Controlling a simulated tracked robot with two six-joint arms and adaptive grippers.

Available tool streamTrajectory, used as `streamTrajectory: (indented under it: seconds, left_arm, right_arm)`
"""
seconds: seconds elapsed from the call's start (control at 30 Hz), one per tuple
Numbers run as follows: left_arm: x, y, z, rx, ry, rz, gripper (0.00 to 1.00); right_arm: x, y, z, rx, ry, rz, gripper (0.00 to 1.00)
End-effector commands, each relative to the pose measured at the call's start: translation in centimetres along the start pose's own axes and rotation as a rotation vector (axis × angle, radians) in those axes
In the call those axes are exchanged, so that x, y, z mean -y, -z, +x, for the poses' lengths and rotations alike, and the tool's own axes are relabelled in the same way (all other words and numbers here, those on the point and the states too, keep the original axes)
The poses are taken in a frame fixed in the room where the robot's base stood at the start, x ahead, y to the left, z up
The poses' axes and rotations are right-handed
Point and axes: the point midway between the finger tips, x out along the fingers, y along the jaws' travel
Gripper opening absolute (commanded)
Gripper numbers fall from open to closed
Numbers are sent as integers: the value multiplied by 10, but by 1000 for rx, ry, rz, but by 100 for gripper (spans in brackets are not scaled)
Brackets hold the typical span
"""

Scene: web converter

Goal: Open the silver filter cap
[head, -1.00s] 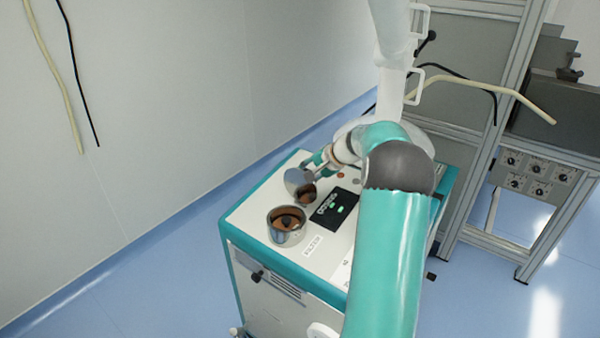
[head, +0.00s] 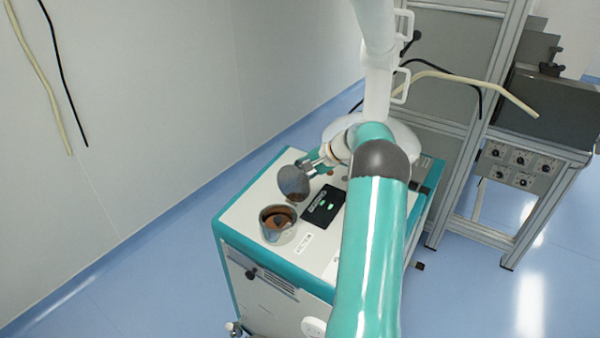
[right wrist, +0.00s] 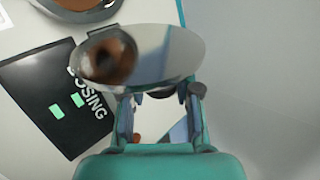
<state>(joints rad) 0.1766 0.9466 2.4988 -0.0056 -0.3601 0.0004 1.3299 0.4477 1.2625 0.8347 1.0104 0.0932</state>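The silver filter cap (head: 294,181) is a round, mirror-like disc. It stands tilted up and away from the round silver filter cup (head: 279,223), whose brown inside is visible. In the right wrist view the cap (right wrist: 165,55) spans the area just past my fingertips, with a brown reflection on its face. My right gripper (head: 314,168) is at the far side of the cap; in the right wrist view its fingers (right wrist: 162,97) stand apart at the cap's lower edge. I cannot tell if they grip it. My left gripper is not in view.
A black display panel (head: 324,204) with green lights lies on the white, teal-edged machine top (head: 250,205) beside the cup. My right arm covers the machine's right part. A metal-framed rack (head: 450,120) stands behind right. Floor at the left is clear.

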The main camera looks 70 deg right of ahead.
Motion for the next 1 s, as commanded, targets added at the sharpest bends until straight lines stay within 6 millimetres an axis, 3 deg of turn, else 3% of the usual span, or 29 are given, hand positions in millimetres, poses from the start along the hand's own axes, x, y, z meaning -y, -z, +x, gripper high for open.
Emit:
streamTrajectory:
  seconds: [0.03, 0.13, 0.57, 1.0]
  left_arm:
    - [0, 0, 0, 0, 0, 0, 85]
    - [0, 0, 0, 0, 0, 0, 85]
    - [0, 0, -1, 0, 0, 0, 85]
    - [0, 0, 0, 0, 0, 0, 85]
  right_arm:
    - [-2, -1, 1, 4, -3, 1, 42]
    - [-1, 0, 1, 1, -2, 1, 57]
    - [-1, 1, -9, -5, 0, 0, 57]
    - [-2, 2, -89, -8, -1, 2, 57]
